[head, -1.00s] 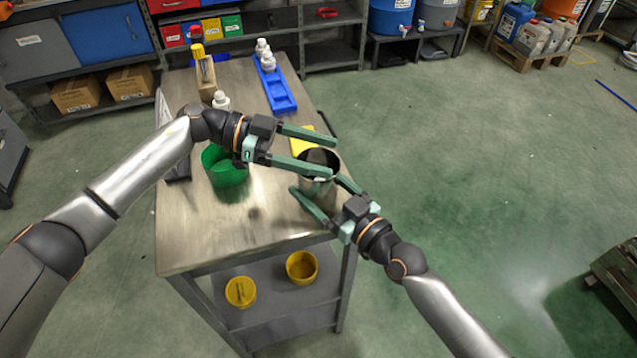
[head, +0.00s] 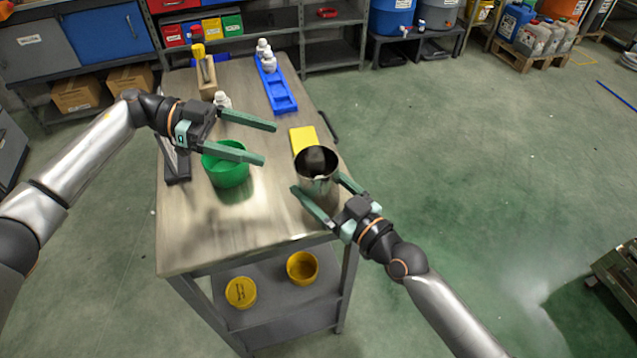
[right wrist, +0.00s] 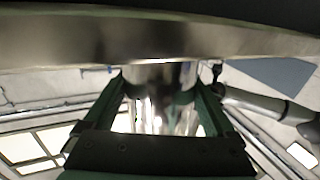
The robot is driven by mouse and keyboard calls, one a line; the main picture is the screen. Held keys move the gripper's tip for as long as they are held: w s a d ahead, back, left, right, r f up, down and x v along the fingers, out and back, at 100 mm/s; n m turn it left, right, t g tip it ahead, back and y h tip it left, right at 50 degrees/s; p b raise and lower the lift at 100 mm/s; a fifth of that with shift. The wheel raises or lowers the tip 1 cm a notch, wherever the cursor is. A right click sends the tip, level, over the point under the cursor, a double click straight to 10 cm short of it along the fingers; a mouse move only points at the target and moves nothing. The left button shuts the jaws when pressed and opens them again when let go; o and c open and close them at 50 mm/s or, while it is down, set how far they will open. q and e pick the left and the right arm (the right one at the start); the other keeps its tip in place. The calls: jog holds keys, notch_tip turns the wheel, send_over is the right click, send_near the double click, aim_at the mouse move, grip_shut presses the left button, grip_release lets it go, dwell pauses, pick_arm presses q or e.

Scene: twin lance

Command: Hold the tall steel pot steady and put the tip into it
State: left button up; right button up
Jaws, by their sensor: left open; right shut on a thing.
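The tall steel pot (head: 318,182) stands upright near the table's right front edge, its dark open mouth facing up. My right gripper (head: 318,187) is shut on the pot, with one finger on each side of its wall. In the right wrist view a shiny steel surface (right wrist: 160,78) shows between the fingers. My left gripper (head: 268,143) is open and empty, above and beside the green bucket (head: 228,175), left of the pot. I cannot make out the tip; the inside of the pot is too dark to read.
A yellow pad (head: 304,139) lies just behind the pot. Yellow containers (head: 301,267) sit on the lower shelf. The table's front is clear.

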pick_arm(q)
jog(key=shift+w+a+r, duration=0.1)
jog(key=shift+a+r, duration=0.15)
jog(key=shift+a, duration=0.15)
pick_arm(e)
jog(key=o, duration=1.1)
jog(key=shift+s, duration=0.1)
jog(key=v, duration=1.2)
pick_arm(q)
jog(key=shift+d, duration=0.1)
pick_arm(e)
jog(key=shift+d, duration=0.1)
